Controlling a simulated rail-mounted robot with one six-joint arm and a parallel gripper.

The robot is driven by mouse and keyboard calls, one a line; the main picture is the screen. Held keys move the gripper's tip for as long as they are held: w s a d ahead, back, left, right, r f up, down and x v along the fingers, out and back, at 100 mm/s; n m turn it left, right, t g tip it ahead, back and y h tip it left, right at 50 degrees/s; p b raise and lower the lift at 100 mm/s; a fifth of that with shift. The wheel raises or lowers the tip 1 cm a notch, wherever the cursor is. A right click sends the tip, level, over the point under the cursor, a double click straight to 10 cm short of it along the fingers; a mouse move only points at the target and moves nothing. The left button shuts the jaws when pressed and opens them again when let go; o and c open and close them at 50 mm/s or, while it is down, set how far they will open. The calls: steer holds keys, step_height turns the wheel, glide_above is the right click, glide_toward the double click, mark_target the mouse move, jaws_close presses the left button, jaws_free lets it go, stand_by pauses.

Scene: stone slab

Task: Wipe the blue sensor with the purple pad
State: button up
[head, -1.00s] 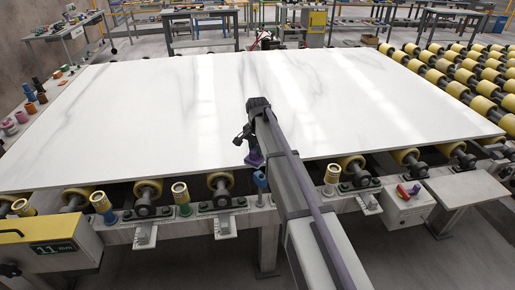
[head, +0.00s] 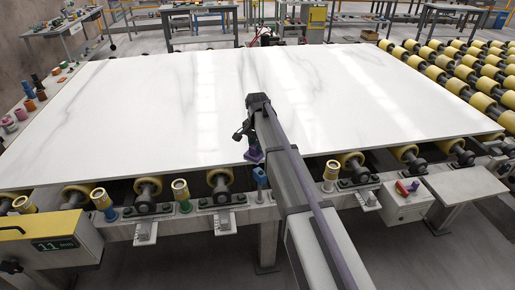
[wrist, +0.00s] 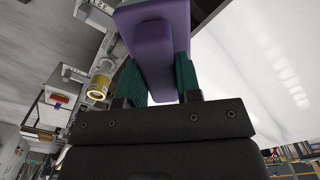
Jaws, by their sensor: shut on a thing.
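The purple pad (wrist: 165,45) is held between the two green fingers of my gripper (wrist: 158,78) in the wrist view. The fingers are shut on its narrower part, and its broad plate faces away from the gripper. In the head view the pad (head: 253,155) shows small, at the near edge of the white slab. A small upright blue sensor (head: 261,177) stands on the front rail just below and slightly right of the pad, beside my arm. The pad looks apart from it. I cannot make out the blue sensor in the wrist view.
The white stone slab (head: 150,110) fills the middle on yellow rollers (head: 148,188). Along the front rail stand yellow-topped posts (head: 181,192), another with a blue base (head: 102,202), and a control box (head: 50,240). Small coloured objects (head: 29,91) lie along the left ledge.

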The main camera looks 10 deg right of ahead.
mark_target(257, 154)
step_height(257, 154, down, 7)
steer(key=b, duration=0.6)
steer(key=shift+f+b, duration=0.15)
steer(key=shift+b, duration=0.25)
steer(key=shift+s+d, duration=0.15)
steer(key=shift+s, duration=0.45)
steer(key=shift+s+d, duration=0.3)
steer(key=shift+s, duration=0.35)
steer(key=shift+s+d, duration=0.3)
steer(key=shift+s, duration=0.3)
steer(key=w, duration=0.2)
steer(key=w+a, duration=0.1)
steer(key=shift+w+a, duration=0.2)
steer(key=shift+w, duration=0.2)
steer(key=shift+a+r+p, duration=0.1)
steer(key=shift+r+p, duration=0.65)
steer(key=shift+p, duration=0.05)
step_height(257, 154, up, 6)
steer(key=p, duration=0.6)
steer(key=shift+r, duration=0.15)
